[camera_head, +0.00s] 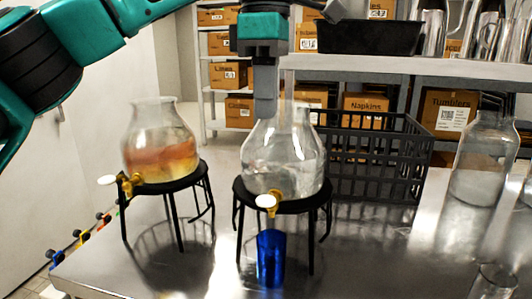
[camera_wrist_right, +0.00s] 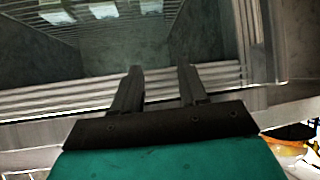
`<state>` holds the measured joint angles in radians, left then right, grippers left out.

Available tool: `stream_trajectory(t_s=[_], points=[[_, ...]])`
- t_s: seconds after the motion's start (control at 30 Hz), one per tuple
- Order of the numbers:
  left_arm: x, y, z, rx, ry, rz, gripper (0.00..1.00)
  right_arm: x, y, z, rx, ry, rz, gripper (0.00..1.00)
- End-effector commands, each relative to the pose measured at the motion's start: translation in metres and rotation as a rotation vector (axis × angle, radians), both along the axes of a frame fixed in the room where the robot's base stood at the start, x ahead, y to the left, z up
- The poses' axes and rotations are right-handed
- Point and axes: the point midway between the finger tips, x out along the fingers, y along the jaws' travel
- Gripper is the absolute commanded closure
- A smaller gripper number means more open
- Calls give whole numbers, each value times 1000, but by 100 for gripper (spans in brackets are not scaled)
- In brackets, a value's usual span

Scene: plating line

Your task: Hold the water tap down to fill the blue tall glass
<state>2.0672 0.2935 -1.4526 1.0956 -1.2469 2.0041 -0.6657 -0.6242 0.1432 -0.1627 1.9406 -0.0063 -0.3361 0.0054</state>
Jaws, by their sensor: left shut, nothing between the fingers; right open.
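The blue tall glass (camera_head: 271,258) stands upright on the metal table under the spout of the right-hand dispenser. That dispenser is a clear glass jar (camera_head: 284,160) on a black stand, with clear liquid in it. Its brass tap (camera_head: 268,203) has a white knob and sits just above the glass. My left gripper (camera_head: 265,108) points down at the top of this jar, behind the tap; its fingers are shut and empty. Its fingertips are close to the jar's neck; I cannot tell if they touch. My right gripper (camera_wrist_right: 160,85) is open and empty, over a ribbed metal edge in the right wrist view.
Another jar (camera_head: 160,140) with orange-yellow liquid stands on a black stand at left, with its own tap. A black crate (camera_head: 378,160) is behind the water jar. Shelves with boxes are behind.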

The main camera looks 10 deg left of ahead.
Motion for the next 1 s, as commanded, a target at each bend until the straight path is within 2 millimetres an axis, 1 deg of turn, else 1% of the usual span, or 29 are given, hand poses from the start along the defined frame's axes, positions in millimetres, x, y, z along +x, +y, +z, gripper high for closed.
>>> stream_trajectory(t_s=[0.13, 0.27, 0.5, 0.6, 0.7, 0.8, 1.0], points=[[0, 1, -24, 0, 3, 0, 100, 0, 0, -9, 0, 1, 0, 57], [0, 1, -52, 1, 3, 0, 100, 0, 0, -14, 0, 1, 0, 57], [0, 1, -101, 1, 4, 0, 100, -1, 0, -18, 0, 1, 0, 57], [0, 1, -115, 0, 3, 0, 100, -1, 0, -18, 0, 2, 0, 57], [1, 0, -126, 0, 2, 0, 100, -1, 0, -18, 0, 2, 0, 57], [1, 0, -132, -1, 0, 1, 100, -1, 0, -18, 0, 2, 0, 57], [1, 0, -136, -1, 0, 1, 100, -1, 0, -19, 0, 2, 0, 57]])
